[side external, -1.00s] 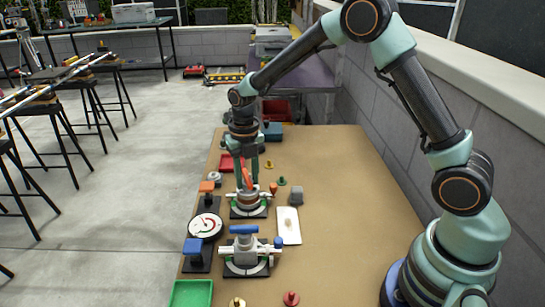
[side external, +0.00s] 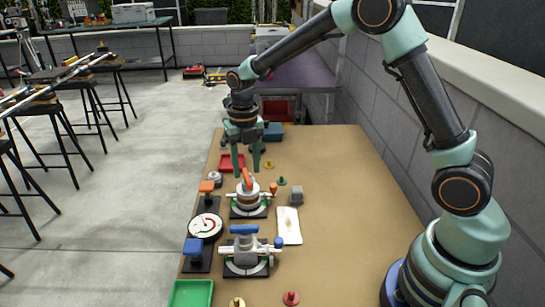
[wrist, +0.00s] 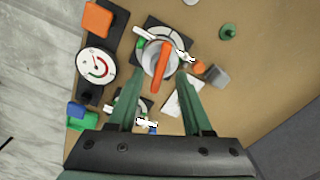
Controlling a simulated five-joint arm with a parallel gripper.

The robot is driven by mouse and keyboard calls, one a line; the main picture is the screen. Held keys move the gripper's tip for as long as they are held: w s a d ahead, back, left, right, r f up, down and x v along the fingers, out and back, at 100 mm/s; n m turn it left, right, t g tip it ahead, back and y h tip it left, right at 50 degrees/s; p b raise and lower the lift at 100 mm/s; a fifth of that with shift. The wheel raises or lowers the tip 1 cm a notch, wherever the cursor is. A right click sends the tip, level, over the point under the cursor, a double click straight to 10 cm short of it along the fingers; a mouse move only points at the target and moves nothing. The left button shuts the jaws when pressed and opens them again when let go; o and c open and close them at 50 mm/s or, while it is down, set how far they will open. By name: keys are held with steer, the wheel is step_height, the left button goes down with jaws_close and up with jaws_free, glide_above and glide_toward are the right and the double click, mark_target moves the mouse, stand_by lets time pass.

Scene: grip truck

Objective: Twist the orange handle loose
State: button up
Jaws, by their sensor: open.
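The orange handle (side external: 248,180) sits on top of a round grey-white valve body (side external: 248,200) on a dark base with a green-marked dial. In the wrist view the orange handle (wrist: 158,70) runs nearly lengthwise between my fingers. My gripper (side external: 246,171) is open and empty, with its fingers pointing down just above and behind the handle. In the wrist view my gripper (wrist: 161,78) has one finger on each side of the handle, with clear gaps. Whether the handle is loose on its valve cannot be told.
A second valve with a blue handle (side external: 244,230) stands nearer the camera. A gauge (side external: 206,227), an orange-topped block (side external: 207,186) and a blue-topped block (side external: 193,246) line the left. A white plate (side external: 288,226) and grey block (side external: 296,198) lie right. The board's right side is clear.

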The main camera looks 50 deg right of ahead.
mark_target(248, 176)
steer(key=shift+r, duration=1.95)
steer(key=shift+s+r+m, duration=0.15)
steer(key=shift+r+m, duration=0.25)
steer(key=shift+r, duration=0.05)
steer(key=s+d+r+m+t, duration=0.1)
steer(key=s+m, duration=0.4)
steer(key=m, duration=0.5)
steer(key=s+d+r+m+t, duration=0.1)
steer(key=s+r+m, duration=0.4)
steer(key=m, duration=0.5)
steer(key=s+d+r+m+t, duration=0.1)
steer(key=s+r+m+t, duration=0.2)
steer(key=s+m, duration=0.4)
steer(key=m, duration=0.3)
steer(key=shift+s+r+m+t, duration=0.25)
steer(key=shift+r+m+t, duration=0.05)
steer(key=shift+r+m, duration=0.1)
